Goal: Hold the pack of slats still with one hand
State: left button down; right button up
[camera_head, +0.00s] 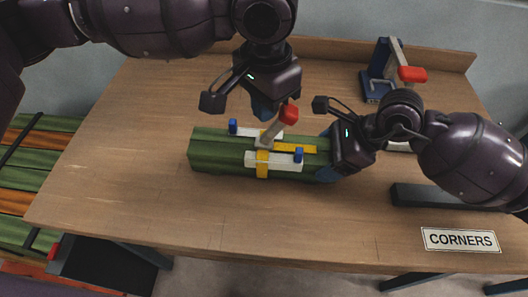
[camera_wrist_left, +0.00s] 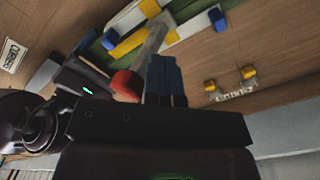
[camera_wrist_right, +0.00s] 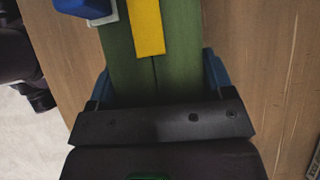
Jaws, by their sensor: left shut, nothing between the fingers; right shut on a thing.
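The pack of green slats (camera_head: 208,150) lies flat on the workbench, with a yellow strap (camera_head: 262,169) around its middle and white clamp pieces (camera_head: 272,161) with blue knobs on top. A grey lever with a red tip (camera_head: 289,114) rises from the clamp. My right gripper (camera_head: 326,160) is shut on the right end of the pack; in the right wrist view its blue fingers flank the green slats (camera_wrist_right: 180,65). My left gripper (camera_head: 263,108) is shut and empty, just behind the red-tipped lever. Its blue fingers together show beside the lever in the left wrist view (camera_wrist_left: 163,78).
A blue stand with a red handle (camera_head: 411,74) is at the back right. A dark bar (camera_head: 430,196) and a CORNERS label (camera_head: 460,240) are at the front right. Strapped green and orange slats (camera_head: 35,170) lie left of the bench. The bench's left part is clear.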

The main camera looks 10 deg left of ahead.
pick_arm(q)
jog(key=shift+a+r, duration=0.2)
jog(key=shift+a, duration=0.9)
jog(key=shift+a+r, duration=0.15)
jog(key=shift+a, duration=0.9)
jog(key=shift+d+f, duration=0.2)
jog(key=shift+d, duration=0.9)
jog(key=shift+d+f, duration=0.15)
jog(key=shift+d, duration=0.95)
jog(key=shift+a+r, duration=0.2)
jog(key=shift+a, duration=0.9)
jog(key=shift+a+r, duration=0.15)
jog(key=shift+a, duration=0.95)
notch_tip(320, 180, up, 8)
jog(key=a, duration=0.1)
pick_arm(e)
jog(key=o, duration=1)
